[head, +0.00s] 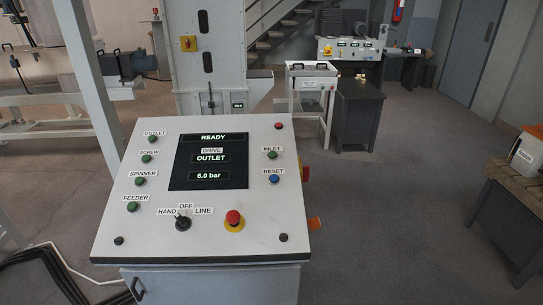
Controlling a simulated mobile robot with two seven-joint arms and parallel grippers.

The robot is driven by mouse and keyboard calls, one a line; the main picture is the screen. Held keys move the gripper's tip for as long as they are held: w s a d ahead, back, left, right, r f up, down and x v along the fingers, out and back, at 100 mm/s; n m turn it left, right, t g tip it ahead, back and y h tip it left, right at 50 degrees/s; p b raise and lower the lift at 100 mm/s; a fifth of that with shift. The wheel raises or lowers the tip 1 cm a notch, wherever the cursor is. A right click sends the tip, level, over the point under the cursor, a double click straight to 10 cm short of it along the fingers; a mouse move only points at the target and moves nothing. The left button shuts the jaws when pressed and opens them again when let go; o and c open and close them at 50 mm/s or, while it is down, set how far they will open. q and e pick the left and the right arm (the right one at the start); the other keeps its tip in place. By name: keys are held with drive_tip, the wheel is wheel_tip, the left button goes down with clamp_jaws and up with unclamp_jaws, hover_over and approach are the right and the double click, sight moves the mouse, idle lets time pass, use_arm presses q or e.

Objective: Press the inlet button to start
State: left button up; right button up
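The control console (140,225) stands in front of me with its sloped white panel facing up. The inlet button (272,155) is a small green button at the right of the panel, with the label INLET just above it. A blue reset button (274,179) sits below it under its own label. The dark display (208,162) reads READY, DRIVE, OUTLET and 6.0 bar. Nothing covers the inlet button. Neither of my grippers shows in the head view.
Green outlet (152,139), screw (146,158), spinner (140,181) and feeder (131,206) buttons line the panel's left. A selector (183,222) and red emergency stop (233,219) sit below. A wooden table (511,195) stands right; floor between is clear.

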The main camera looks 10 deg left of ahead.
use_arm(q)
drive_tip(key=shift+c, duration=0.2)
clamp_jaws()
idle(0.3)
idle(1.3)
